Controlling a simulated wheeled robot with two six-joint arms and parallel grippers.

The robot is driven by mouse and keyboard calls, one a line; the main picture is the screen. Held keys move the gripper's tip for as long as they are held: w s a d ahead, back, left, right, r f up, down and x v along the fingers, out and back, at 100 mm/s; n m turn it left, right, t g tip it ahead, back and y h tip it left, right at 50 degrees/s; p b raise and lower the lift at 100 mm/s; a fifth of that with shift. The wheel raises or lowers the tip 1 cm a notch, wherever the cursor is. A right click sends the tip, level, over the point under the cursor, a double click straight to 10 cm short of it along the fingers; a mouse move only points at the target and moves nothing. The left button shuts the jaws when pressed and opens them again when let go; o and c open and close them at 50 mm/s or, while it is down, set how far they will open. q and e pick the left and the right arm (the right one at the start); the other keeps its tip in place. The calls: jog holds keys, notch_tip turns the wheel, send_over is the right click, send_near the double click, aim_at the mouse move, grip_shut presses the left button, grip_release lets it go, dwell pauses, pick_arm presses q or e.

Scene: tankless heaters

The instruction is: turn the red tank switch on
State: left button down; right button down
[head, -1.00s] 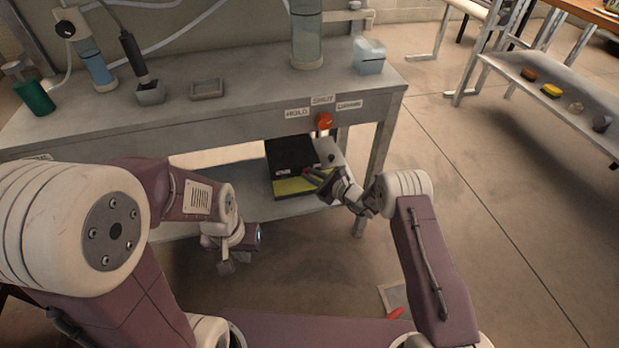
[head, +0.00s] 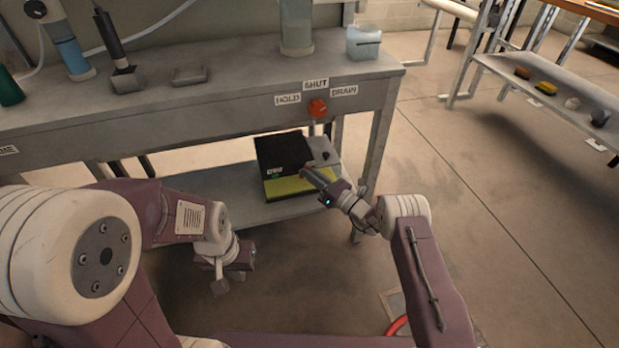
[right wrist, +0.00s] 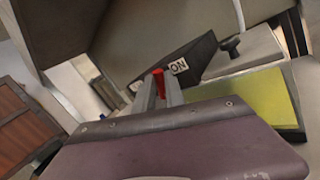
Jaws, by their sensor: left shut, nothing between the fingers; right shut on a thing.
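The red switch (right wrist: 158,80) shows in the right wrist view as a small red piece between my right fingertips, beside a white "ON" label (right wrist: 179,67) on a black box. In the head view that black box (head: 284,152) is on the lower shelf under the bench; the switch is hidden or too small to make out. My right gripper (head: 306,172) reaches the box's front right side and is shut on the red switch; its fingers (right wrist: 163,92) largely cover it. My left gripper (head: 218,284) hangs low, left of the box, shut and empty.
A red knob (head: 317,107) sits on the bench front under HOLD, SHUT and DRAIN labels. A yellow-green panel (head: 288,187) lies below the black box, a grey unit with a black knob (head: 323,152) right of it. The bench leg (head: 376,160) stands close right of my right gripper.

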jog(key=shift+f+m+t, duration=0.15)
jog(key=shift+m+t, duration=0.15)
jog(key=shift+m, duration=0.2)
jog(key=c, duration=1.7)
grip_release()
jog(key=shift+d, duration=0.15)
jog(key=p+v, duration=0.4)
jog(key=v, duration=0.5)
